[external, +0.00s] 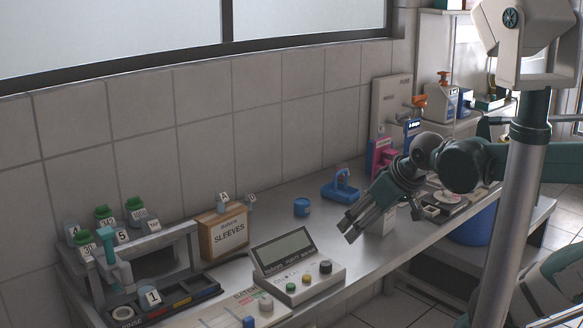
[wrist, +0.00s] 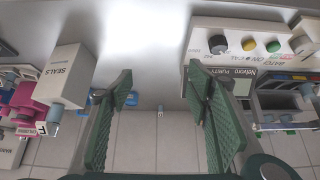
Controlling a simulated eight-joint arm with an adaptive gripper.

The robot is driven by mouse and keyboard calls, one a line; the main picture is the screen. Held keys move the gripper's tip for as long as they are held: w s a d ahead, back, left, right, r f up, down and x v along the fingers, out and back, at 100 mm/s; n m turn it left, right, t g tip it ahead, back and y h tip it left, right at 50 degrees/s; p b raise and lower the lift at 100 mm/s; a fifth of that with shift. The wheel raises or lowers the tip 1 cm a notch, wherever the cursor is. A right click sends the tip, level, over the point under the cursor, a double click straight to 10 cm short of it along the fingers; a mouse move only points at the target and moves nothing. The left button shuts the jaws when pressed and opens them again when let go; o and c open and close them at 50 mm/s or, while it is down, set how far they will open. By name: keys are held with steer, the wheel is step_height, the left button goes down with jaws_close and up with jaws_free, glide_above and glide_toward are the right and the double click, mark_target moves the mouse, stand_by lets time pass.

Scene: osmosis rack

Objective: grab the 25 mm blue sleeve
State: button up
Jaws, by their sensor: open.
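A short blue cylinder (external: 302,207) stands on the bench near the tiled wall, right of the SLEEVES box. It looks like the blue sleeve, but no size can be read on it. In the wrist view a small blue piece (wrist: 132,97), probably the same cylinder, shows beside the left finger, partly hidden by it. My gripper (external: 350,228) is open and empty above the bench, to the right of the cylinder and apart from it. Its two green ridged fingers (wrist: 160,85) stand wide apart in the wrist view.
A wooden SLEEVES box (external: 226,231) and a control panel with knobs (external: 291,268) stand to the left. A blue device (external: 341,187) stands behind my gripper. A SEALS box (wrist: 66,75) is at left in the wrist view. Bare bench lies around the cylinder.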

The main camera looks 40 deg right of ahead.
steer(key=shift+r, duration=0.1)
steer(key=w+d+r+m+g+h+p, duration=0.1)
steer(key=w+d+r+m+g+p, duration=0.1)
steer(key=w+r+m+p, duration=0.5)
steer(key=m+g+h+p, duration=0.4)
steer(key=m+g+p, duration=0.2)
steer(key=m+p, duration=0.7)
glide_above(301, 201)
steer(key=a, duration=0.3)
step_height(301, 201, down, 10)
steer(key=shift+w, duration=0.3)
steer(key=shift+d, duration=0.15)
steer(key=shift+s+d+f+y, duration=0.15)
steer(key=shift+d+f, duration=0.1)
steer(key=shift+f, duration=0.35)
steer(key=shift+w+d+f+y, duration=0.1)
steer(key=shift+d+f+y, duration=0.1)
steer(key=shift+f, duration=0.4)
